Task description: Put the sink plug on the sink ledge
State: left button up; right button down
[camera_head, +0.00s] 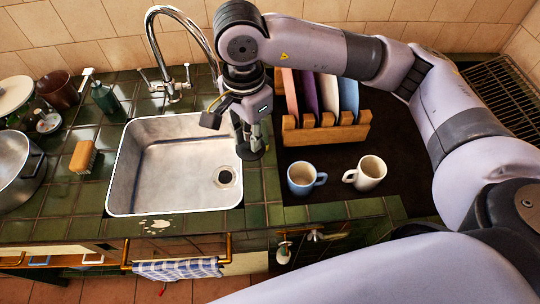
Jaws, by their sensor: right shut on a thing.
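My right gripper (251,141) reaches down from the top, over the right rim of the sink. It is shut on a small dark round thing, apparently the sink plug (249,152); the fingers partly hide it. I cannot tell whether the plug touches the tiles below. The metal sink (165,180) is empty, with its drain (226,176) open at the lower right of the basin. The green tiled ledge (254,188) runs along the sink's right side. My left gripper is not in view.
A curved tap (180,20) stands behind the sink. A wooden rack (325,135) of plates and two mugs, one blue-grey (302,178) and one white (367,173), stand to the right. A brush (83,157), soap bottle (105,98) and pot (15,170) are left.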

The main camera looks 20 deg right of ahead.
aim_at(262, 155)
jog(key=s+r, duration=0.1)
jog(key=s+d+r, duration=0.1)
jog(key=shift+s+d+r+n, duration=0.1)
jog(key=shift+r+n, duration=0.2)
jog(key=shift+s+d+f+p, duration=0.1)
jog(key=shift+s+f+p, duration=0.15)
jog(key=shift+p, duration=0.15)
notch_tip(262, 155, down, 19)
jog(key=p, duration=0.4)
jog(key=shift+w+f, duration=0.1)
jog(key=shift+w, duration=0.05)
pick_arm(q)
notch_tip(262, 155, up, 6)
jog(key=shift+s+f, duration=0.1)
pick_arm(e)
jog(key=shift+f, duration=0.1)
jog(key=shift+f, duration=0.1)
jog(key=c, duration=1.9)
grip_release()
jog(key=shift+f, duration=0.1)
jog(key=shift+c, duration=0.2)
jog(key=o, duration=0.5)
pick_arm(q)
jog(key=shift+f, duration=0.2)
